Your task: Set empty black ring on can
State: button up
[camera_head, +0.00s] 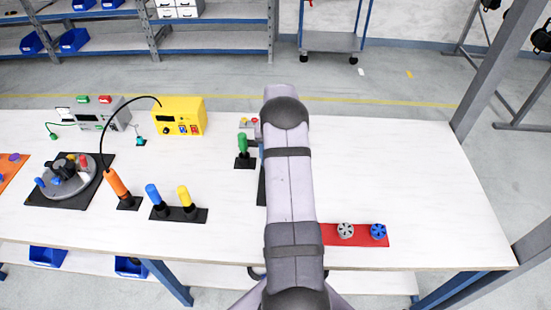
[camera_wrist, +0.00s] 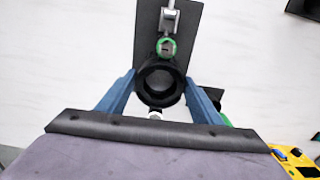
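In the wrist view a round black ring-shaped piece (camera_wrist: 160,84), dark inside, sits between the two blue fingers of my gripper (camera_wrist: 160,79). The fingers touch its sides, so it looks held; I take it to be the black ring. Just beyond it, a small round part with a green rim (camera_wrist: 166,46) and a grey bracket (camera_wrist: 170,18) lie along a black plate (camera_wrist: 146,25). I cannot tell surely which part is the can. The ring covers the near end of the plate. In the head view my arm hides the ring and most of the plate (camera_head: 261,187).
A green-handled tool (camera_head: 242,143) stands left of my arm. A yellow box (camera_head: 180,117), a rack with blue and yellow handles (camera_head: 180,213) and an orange tool (camera_head: 117,184) are further left. A red mat (camera_head: 329,235) with round grey and blue pieces lies at right. The right tabletop is clear.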

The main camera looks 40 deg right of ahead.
jog(key=shift+o, duration=0.5)
jog(key=o, duration=0.4)
jog(key=shift+o, duration=0.2)
jog(key=shift+r, duration=0.1)
notch_tip(320, 180, up, 7)
jog(key=b, duration=0.2)
jog(key=shift+r, duration=0.1)
